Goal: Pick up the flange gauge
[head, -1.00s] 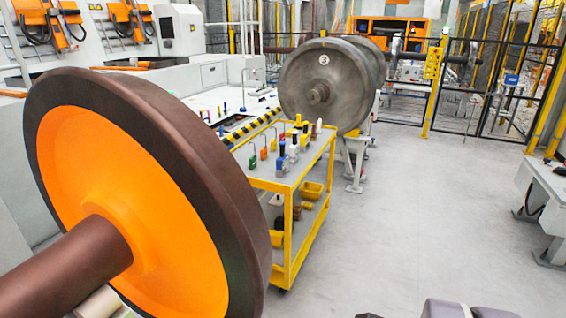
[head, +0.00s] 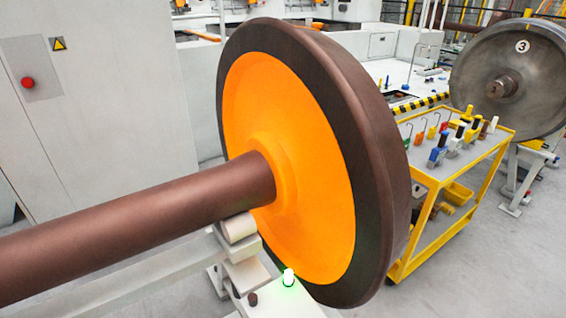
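A yellow cart (head: 425,176) stands right of the large orange wheel. Several small gauge-like tools stand on its grey top: a blue one with a dark upper part (head: 438,152), a white one with a dark top (head: 456,138), and a brown one (head: 484,130). The tools are too small for me to tell which is the flange gauge. My gripper is not in view.
The orange wheel (head: 290,160) with a brown rim and axle (head: 130,225) fills the middle and left, resting on a pale support (head: 238,228). A grey wheel marked 3 (head: 500,85) stands behind the cart. Open floor (head: 480,270) lies at lower right.

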